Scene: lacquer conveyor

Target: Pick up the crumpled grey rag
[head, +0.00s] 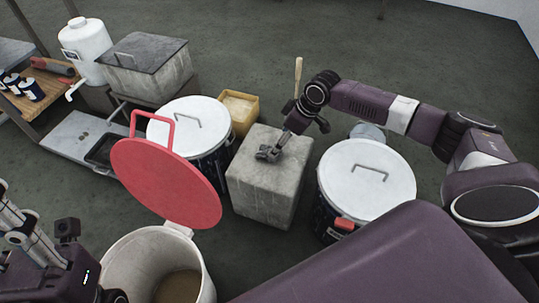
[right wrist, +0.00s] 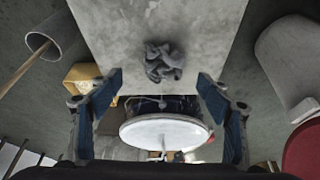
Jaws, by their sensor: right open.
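The crumpled grey rag (right wrist: 164,62) lies on top of a grey concrete block (right wrist: 205,22), as the right wrist view shows. In the head view the rag (head: 268,153) is a small dark lump on the block (head: 265,190), largely covered by my gripper. My right gripper (right wrist: 158,84) is open, with one finger on each side of the view and the rag beyond and between them. I see no contact with the rag. My left arm shows at the lower left of the head view, but its fingers are not clearly visible.
White-lidded drums (head: 366,172) and (head: 190,122) flank the block. A red round lid (head: 168,183) stands tilted above an open white bucket (head: 140,262). A yellow box (head: 240,108) sits behind the block. A wooden handle (head: 298,75) rises behind my right gripper.

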